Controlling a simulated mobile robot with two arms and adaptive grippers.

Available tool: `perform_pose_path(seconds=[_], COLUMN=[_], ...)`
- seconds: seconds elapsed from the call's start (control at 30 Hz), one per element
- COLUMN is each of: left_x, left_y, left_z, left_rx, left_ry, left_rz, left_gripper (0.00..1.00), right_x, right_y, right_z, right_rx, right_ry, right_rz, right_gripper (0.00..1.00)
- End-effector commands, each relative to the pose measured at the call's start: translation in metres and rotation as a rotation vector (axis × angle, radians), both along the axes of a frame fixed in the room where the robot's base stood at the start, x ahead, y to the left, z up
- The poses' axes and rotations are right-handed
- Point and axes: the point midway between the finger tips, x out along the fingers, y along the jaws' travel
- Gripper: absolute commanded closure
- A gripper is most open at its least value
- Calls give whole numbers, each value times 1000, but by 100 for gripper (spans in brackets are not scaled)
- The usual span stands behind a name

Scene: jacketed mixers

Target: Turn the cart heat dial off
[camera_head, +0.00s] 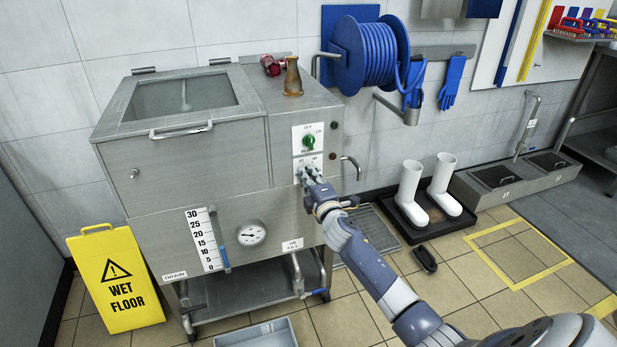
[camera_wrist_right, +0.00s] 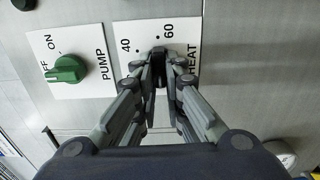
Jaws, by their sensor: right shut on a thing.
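The heat dial's white plate (camera_wrist_right: 188,44) is on the front of the steel mixer cart (camera_head: 180,155), below the pump dial. It reads HEAT, with 40 and 60 marked. My right gripper (camera_wrist_right: 158,58) is shut on the dark heat dial (camera_wrist_right: 157,52) at the plate; the fingers hide most of the dial, so I cannot tell its setting. In the head view my right gripper (camera_head: 311,178) reaches the same panel from the lower right. My left gripper is not in view.
The green pump dial (camera_wrist_right: 66,70) sits close beside the heat plate. A yellow wet floor sign (camera_head: 115,278) stands left of the cart. A grey bin (camera_head: 256,334) is on the floor in front. White boots (camera_head: 410,190) stand on a black tray to the right.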

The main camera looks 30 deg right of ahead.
Motion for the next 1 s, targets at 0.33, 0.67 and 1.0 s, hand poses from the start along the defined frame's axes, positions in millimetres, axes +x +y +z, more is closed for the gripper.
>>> perform_pose_path(seconds=[0.33, 0.67, 1.0], left_x=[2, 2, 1], left_y=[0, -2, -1], left_z=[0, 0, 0], left_rx=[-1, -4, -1], left_ry=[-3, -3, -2], left_rz=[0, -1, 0], left_gripper=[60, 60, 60], right_x=[0, -6, -59], right_y=[0, 2, 14], right_z=[-1, -1, -2], right_rx=[-1, -1, 0], right_ry=[2, 0, 3], right_rz=[0, 1, 2], right_gripper=[70, 70, 70])
